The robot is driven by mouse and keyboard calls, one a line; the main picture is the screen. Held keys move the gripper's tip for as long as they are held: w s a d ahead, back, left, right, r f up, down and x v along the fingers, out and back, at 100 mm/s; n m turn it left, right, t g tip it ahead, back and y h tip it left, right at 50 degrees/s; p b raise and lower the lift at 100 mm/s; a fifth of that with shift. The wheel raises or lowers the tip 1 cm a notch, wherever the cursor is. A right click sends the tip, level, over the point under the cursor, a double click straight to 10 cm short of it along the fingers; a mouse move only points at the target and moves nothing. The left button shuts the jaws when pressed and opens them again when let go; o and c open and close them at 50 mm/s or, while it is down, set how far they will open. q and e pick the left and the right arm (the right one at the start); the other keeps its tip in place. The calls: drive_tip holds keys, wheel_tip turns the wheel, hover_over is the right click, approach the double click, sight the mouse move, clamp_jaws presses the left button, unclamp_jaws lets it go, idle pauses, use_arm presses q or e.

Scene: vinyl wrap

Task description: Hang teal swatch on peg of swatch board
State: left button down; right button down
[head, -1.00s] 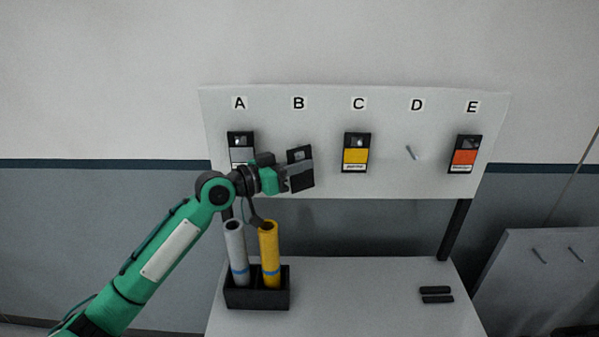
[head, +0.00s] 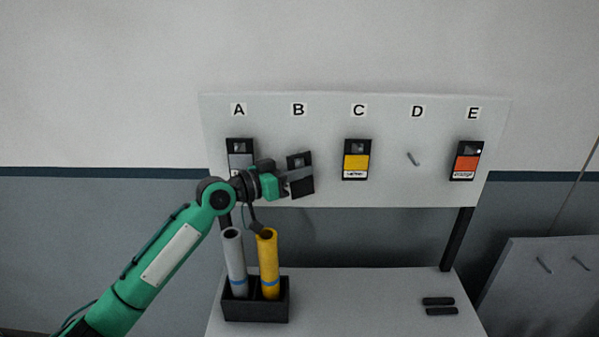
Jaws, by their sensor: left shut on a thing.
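My left gripper (head: 287,181) is shut on a dark swatch card (head: 302,183) in front of the swatch board (head: 385,190), below the letter B. The card is upright and slightly tilted; its visible face looks black and dark grey, and no teal shows. The peg under B is hidden behind the card, and I cannot tell whether the card is on it. The peg under D (head: 413,158) is bare. My right gripper is not in view.
A grey swatch (head: 240,150) hangs under A, partly behind my gripper, a yellow one (head: 356,162) under C, an orange one (head: 467,161) under E. Below, a black holder (head: 256,308) has a grey roll (head: 236,262) and a yellow roll (head: 268,262). Two black bars (head: 439,306) lie on the table.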

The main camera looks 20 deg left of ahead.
use_arm(q)
drive_tip(key=c, duration=1.5)
unclamp_jaws()
drive_tip(key=shift+s+a+f, duration=0.1)
drive_tip(key=shift+s+a, duration=0.1)
drive_tip(key=b+v, duration=0.6)
drive_tip(key=v, duration=0.7)
drive_tip(key=shift+s+a+b, duration=0.1)
drive_tip(key=shift+s+b, duration=0.05)
drive_tip(key=shift+b, duration=0.25)
drive_tip(key=shift+a, duration=0.1)
